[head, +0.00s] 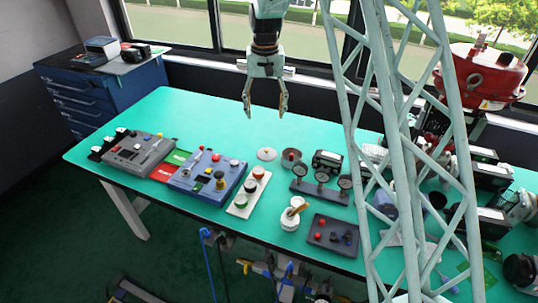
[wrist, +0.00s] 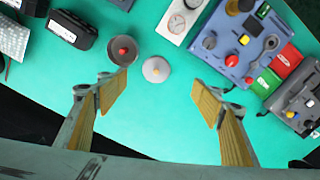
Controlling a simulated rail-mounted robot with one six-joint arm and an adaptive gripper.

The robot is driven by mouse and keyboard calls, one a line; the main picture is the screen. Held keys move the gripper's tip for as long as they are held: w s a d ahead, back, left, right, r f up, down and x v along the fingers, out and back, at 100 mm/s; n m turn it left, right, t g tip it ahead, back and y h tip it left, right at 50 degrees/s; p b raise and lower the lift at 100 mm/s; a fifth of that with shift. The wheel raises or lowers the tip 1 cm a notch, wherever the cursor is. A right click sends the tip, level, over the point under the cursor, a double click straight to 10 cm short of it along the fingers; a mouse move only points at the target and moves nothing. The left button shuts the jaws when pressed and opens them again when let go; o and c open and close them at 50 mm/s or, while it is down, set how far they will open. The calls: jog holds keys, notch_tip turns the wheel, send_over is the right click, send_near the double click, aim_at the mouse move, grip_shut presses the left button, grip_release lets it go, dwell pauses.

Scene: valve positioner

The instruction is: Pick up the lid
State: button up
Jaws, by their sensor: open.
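A pale round disc with a small centre knob, which looks like a lid (head: 267,154), lies flat on the green table. It also shows in the wrist view (wrist: 156,69), just beyond and between the fingertips. A darker round piece with a red knob (head: 291,154) lies just right of it in the head view; it is also in the wrist view (wrist: 123,50), near one finger. I cannot tell for certain which is the task's lid. My gripper (head: 265,113) is open and empty above the table, with both fingers (wrist: 160,88) spread in the wrist view.
A blue control box (head: 206,174), a grey control box (head: 139,152) and a white button strip (head: 248,192) stand left. A gauge block (head: 320,190) and white pot (head: 291,214) stand right. A lattice frame (head: 385,150) crosses the right side. Table behind the discs is clear.

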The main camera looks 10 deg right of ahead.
send_over(267, 150)
notch_tip(267, 150, down, 9)
jog(key=shift+w, duration=0.1)
dwell(0.4)
jog(key=shift+f+b, duration=0.6)
jog(key=shift+f, duration=3.65)
jog(key=shift+f, duration=0.15)
jog(key=shift+w+f+b, duration=0.1)
jog(key=shift+f+b, duration=0.4)
jog(key=shift+f, duration=1.95)
jog(key=c, duration=1.3)
